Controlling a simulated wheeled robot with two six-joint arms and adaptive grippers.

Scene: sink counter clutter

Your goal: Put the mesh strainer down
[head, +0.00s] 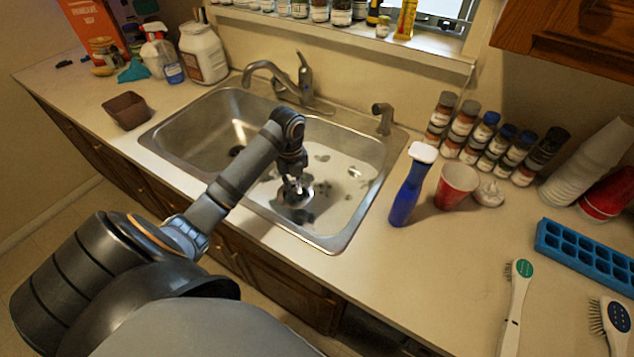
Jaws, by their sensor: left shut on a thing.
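My left gripper (294,187) reaches down into the right basin of the steel sink (346,232). It is shut on the mesh strainer (297,198), a small round metallic thing at its fingertips. The gripper hides part of the strainer. I cannot tell whether the strainer touches the whitish, dark-specked basin floor (340,190) below it. My right gripper is not in view.
The faucet (275,75) stands behind the sink. A blue bottle (408,188), a red cup (456,186) and several spice jars (465,122) stand right of it. The left basin (205,130) looks empty.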

